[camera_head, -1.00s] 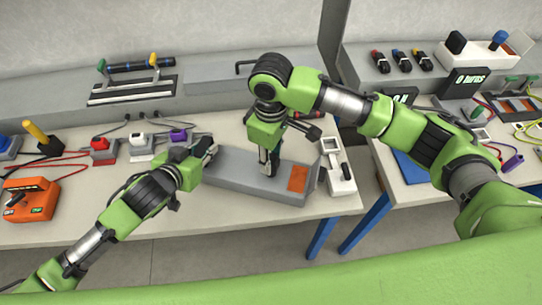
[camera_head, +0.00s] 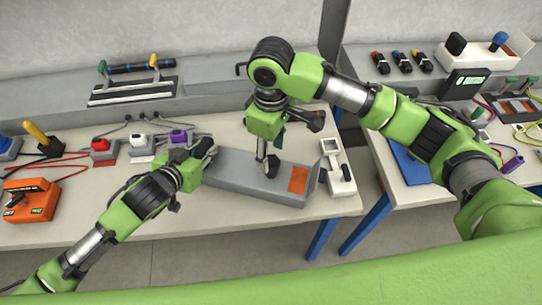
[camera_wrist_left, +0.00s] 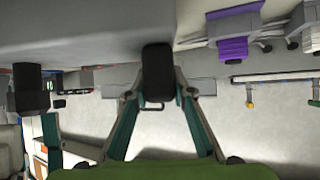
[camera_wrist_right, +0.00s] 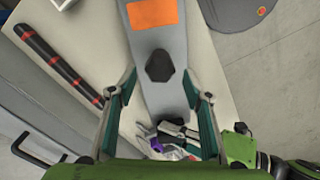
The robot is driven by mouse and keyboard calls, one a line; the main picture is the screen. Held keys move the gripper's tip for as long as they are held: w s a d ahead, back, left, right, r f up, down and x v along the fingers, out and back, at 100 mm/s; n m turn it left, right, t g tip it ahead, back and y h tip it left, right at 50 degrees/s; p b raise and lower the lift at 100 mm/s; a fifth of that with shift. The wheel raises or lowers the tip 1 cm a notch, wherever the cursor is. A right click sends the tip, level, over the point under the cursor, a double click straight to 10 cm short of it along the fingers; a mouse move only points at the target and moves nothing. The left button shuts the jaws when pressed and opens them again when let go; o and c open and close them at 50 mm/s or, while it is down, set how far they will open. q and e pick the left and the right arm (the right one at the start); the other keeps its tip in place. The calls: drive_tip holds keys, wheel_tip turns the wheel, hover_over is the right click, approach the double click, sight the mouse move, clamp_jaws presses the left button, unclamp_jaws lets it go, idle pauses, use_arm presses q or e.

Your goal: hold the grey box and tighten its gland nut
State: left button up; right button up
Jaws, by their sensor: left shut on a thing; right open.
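The grey box (camera_head: 240,178) lies along the front of the table, an orange label (camera_head: 298,180) near its right end. My left gripper (camera_head: 210,147) is shut at the box's left end. The left wrist view shows a black piece (camera_wrist_left: 157,75) between its fingers; I cannot tell whether it is part of the box. The black gland nut (camera_wrist_right: 160,66) stands on the box top in the right wrist view. My right gripper (camera_wrist_right: 158,92) is open above the box, its fingers apart on either side of the nut; it also shows in the head view (camera_head: 264,153).
A white holder (camera_head: 338,170) stands right of the box. Red, white and purple connectors (camera_head: 180,137) sit behind its left end. An orange device (camera_head: 30,200) is at the far left. A dark display (camera_head: 466,85) stands on the right table. Bare table lies before the orange device.

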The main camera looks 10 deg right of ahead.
sight(271, 160)
wheel_tip(271, 160, up, 9)
drive_tip(key=shift+f, duration=0.1)
idle(0.7)
wheel_tip(271, 160, down, 12)
drive_tip(key=n, duration=1.2)
drive_tip(key=shift+r, duration=0.25)
drive_tip(key=c, duration=1.1)
